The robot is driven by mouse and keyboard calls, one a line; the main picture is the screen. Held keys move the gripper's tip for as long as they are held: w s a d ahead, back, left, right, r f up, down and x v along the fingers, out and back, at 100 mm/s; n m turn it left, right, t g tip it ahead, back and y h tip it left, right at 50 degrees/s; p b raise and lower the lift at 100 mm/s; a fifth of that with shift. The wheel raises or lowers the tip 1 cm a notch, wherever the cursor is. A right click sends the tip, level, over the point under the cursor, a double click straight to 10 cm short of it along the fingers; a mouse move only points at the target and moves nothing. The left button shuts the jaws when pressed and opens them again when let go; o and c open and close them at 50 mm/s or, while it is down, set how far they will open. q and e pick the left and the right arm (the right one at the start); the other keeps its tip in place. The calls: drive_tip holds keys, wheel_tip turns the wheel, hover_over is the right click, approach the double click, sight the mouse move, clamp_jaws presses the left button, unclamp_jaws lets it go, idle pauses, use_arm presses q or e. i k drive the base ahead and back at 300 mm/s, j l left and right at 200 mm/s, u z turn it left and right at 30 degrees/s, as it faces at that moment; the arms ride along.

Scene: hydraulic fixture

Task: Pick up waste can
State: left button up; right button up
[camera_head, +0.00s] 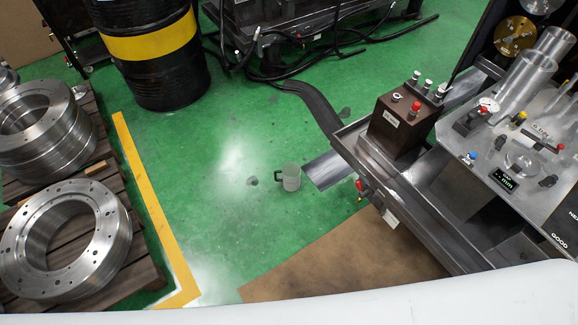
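A small pale grey can (290,178) with a dark handle on its left side stands upright on the green floor, near the middle of the head view. It looks like the waste can. It is just left of a grey metal plate by the machine bench. Neither of my grippers shows in this view, so their distance to the can cannot be seen.
A machine bench (405,205) with a control panel fills the right side. A black and yellow drum (155,48) stands at the back left. Steel rings (68,245) lie on a wooden pallet at left. Black hoses (310,98) cross the floor behind the can. Green floor left of the can is clear.

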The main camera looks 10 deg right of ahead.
sight(291, 172)
drive_tip(key=i+j+z, duration=0.2)
drive_tip(key=i+z, duration=0.15)
drive_tip(key=i+j+z, duration=0.65)
drive_tip(key=i+j, duration=0.05)
drive_tip(key=i, duration=0.1)
